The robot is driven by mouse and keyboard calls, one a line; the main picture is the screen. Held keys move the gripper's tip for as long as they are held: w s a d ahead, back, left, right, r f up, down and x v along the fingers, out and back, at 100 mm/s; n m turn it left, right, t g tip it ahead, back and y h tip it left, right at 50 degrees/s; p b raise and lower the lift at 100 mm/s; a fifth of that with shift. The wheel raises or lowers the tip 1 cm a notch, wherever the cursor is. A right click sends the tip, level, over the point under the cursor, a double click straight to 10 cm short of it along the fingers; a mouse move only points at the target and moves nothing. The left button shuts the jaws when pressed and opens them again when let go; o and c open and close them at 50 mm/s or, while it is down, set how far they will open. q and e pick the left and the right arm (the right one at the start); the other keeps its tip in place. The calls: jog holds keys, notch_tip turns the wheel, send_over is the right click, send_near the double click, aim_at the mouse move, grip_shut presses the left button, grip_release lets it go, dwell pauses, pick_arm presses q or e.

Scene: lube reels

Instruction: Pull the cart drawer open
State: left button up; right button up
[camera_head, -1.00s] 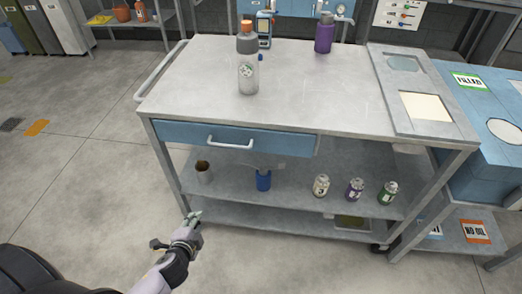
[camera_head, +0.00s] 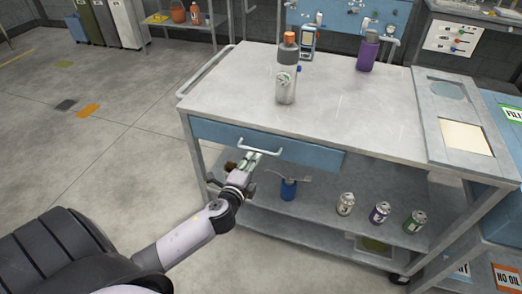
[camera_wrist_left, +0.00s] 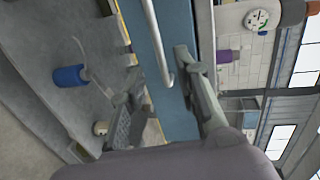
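The cart (camera_head: 345,110) has a blue drawer (camera_head: 310,154) under its left front edge, and the drawer front looks flush with the frame. A white bar handle (camera_head: 262,150) sits on the drawer front. It also shows in the left wrist view (camera_wrist_left: 158,45), along the blue front (camera_wrist_left: 142,40). My left gripper (camera_head: 250,160) is at the left part of the handle. In the left wrist view its fingers (camera_wrist_left: 165,95) are spread, with the handle's end between them. Contact cannot be told. My right gripper is not in view.
A grey bottle with an orange cap (camera_head: 287,75) and a purple bottle (camera_head: 367,52) stand on the cart top.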

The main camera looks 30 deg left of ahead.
aim_at(261, 151)
pick_arm(q)
jog(key=x, duration=0.8)
jog(key=shift+c, duration=0.5)
grip_shut()
jog(key=shift+f, duration=0.1)
